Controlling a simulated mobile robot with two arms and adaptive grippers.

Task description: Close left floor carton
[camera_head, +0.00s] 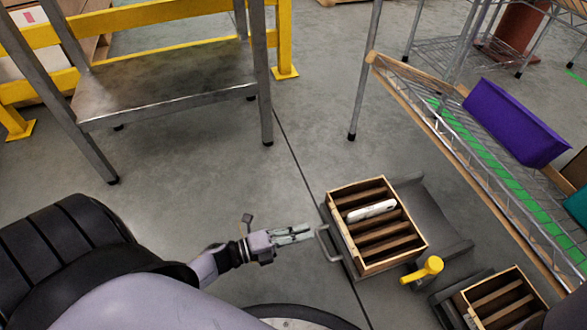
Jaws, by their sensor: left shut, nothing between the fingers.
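The left floor carton (340,196) is a wooden box with an open top and dark slats across it. It sits on a dark grey stand (432,215) on the floor, right of centre in the head view. A white object (371,210) lies on its slats. A grey loop handle (325,243) sticks out on its left side. My left gripper (308,234) is shut and empty just left of this handle. I cannot tell whether its fingertips touch the handle. My right gripper is not in view.
A similar wooden carton (500,300) stands at the lower right. A yellow-topped object (424,270) is between the two. A wire shelf (480,155) with a purple bin (512,125) is at the right, and a metal table (165,80) is upper left. Floor between them is clear.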

